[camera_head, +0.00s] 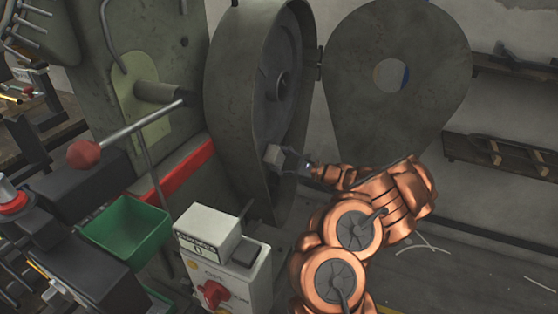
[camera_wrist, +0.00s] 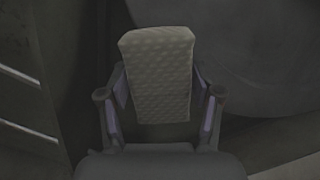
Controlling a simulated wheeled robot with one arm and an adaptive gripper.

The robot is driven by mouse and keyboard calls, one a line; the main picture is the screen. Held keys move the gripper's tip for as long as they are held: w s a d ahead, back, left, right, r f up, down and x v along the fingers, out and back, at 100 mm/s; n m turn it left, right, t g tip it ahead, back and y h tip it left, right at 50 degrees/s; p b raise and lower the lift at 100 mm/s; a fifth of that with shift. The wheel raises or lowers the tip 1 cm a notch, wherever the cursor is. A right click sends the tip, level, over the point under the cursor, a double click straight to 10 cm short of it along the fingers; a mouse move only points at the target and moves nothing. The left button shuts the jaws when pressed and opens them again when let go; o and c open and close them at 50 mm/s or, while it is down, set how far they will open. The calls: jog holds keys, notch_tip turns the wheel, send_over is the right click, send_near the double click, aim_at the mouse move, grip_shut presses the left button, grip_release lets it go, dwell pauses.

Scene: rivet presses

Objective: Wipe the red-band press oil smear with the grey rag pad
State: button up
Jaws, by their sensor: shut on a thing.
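The red-band press (camera_head: 190,172) is a grey-green machine with a red stripe. Its round wheel housing (camera_head: 245,90) stands open, with the large cover (camera_head: 425,60) swung out to the right. My gripper (camera_head: 294,160) is inside the lower part of the housing opening. It is shut on the grey rag pad (camera_head: 274,154), a small block. In the wrist view my gripper (camera_wrist: 159,108) has a finger on each side of the textured rag pad (camera_wrist: 157,70). The pad is close to a dark curved surface; I cannot tell whether it touches. I cannot make out the oil smear.
A control box (camera_head: 225,255) with a red knob stands at the front of the press. A green bin (camera_head: 125,230) is to its left. A lever with a red ball (camera_head: 84,154) sticks out at the left. Wall shelves (camera_head: 505,155) are at the right.

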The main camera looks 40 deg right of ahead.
jog(key=shift+w+a, duration=0.15)
jog(key=shift+w, duration=0.15)
jog(key=shift+w+d+f+b, duration=0.1)
jog(key=shift+w+d+b, duration=0.2)
jog(key=shift+d, duration=0.25)
jog(key=shift+w+d+f+b, duration=0.1)
jog(key=shift+w+d+b, duration=0.15)
jog(key=shift+d, duration=0.3)
jog(key=shift+w+d+r, duration=0.2)
jog(key=shift+w+d, duration=0.35)
jog(key=shift+d, duration=0.05)
jog(key=shift+s+a+r, duration=0.1)
jog(key=shift+s+a, duration=0.2)
jog(key=shift+a, duration=0.2)
jog(key=shift+s+a, duration=0.3)
jog(key=shift+a, duration=0.2)
jog(key=shift+s+a, duration=0.45)
jog(key=shift+a, duration=0.4)
jog(key=shift+s, duration=0.1)
